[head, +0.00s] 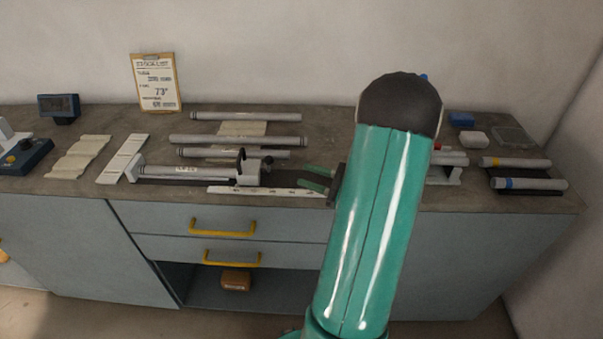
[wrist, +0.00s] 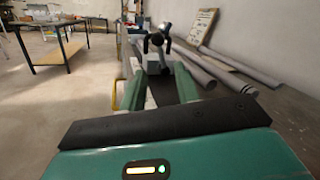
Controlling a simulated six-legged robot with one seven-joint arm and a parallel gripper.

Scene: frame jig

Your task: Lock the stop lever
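The stop (head: 248,174) is a pale block on the jig rail, left of centre in the head view. Dark lever parts stand up on it, with a rounded dark knob (head: 267,161) on its right side. In the wrist view the dark lever (wrist: 157,40) stands ahead, beyond the fingertips; I cannot tell whether it is locked. My gripper (head: 302,177) points left toward the stop, with a gap between them. Its two green fingers (wrist: 160,78) are apart with nothing between them. My arm hides the rail's right part in the head view.
A grey tube (head: 190,171) lies in the jig left of the stop. A white ruler strip (head: 255,191) runs along the front. Loose tubes (head: 245,116) lie behind, and more tubes (head: 528,184) rest at right. A clipboard (head: 156,82) leans on the wall.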

